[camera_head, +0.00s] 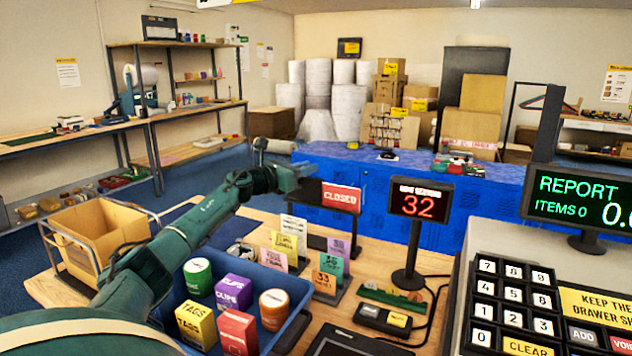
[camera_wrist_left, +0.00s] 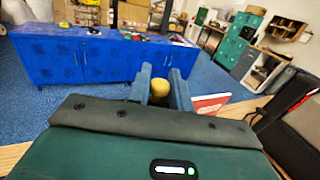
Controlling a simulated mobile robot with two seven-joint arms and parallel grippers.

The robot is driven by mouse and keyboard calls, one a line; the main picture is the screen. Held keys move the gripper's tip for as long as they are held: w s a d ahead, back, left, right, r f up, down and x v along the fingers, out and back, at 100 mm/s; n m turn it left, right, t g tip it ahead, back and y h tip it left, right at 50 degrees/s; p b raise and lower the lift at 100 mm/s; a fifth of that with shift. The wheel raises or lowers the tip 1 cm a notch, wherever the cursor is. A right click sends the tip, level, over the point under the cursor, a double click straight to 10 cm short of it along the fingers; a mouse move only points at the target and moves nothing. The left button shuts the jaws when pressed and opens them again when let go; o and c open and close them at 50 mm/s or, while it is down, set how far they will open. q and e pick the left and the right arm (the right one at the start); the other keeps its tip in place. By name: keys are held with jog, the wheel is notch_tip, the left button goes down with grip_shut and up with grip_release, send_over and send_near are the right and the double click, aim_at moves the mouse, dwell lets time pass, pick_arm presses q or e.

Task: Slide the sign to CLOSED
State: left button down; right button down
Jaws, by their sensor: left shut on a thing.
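The sign (camera_head: 341,197) stands on a dark stand on the counter and shows a red panel reading CLOSED. My left gripper (camera_head: 304,168) is at the sign's upper left end in the head view. In the left wrist view the left gripper (camera_wrist_left: 166,88) is shut on a round yellow knob (camera_wrist_left: 160,87) between its two blue-grey fingers. The red panel (camera_wrist_left: 208,104) shows just right of the fingers in that view. The knob is hidden in the head view. My right gripper is not in view.
A blue bin (camera_head: 283,277) with several labelled tubs and boxes is under my left arm. Coloured cards (camera_head: 327,272) stand near the sign. A red number display (camera_head: 418,201) on a post is to the right, before the keypad (camera_head: 515,300). A blue cabinet (camera_head: 388,208) stands behind.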

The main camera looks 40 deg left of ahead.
pick_arm(q)
jog(key=shift+s+a, duration=0.1)
jog(key=shift+a, duration=0.3)
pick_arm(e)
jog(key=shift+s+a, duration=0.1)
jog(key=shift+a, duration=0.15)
pick_arm(q)
jog(key=shift+r, duration=0.1)
jog(key=c, duration=1.3)
grip_release()
jog(key=shift+a, duration=0.1)
jog(key=shift+c, duration=0.2)
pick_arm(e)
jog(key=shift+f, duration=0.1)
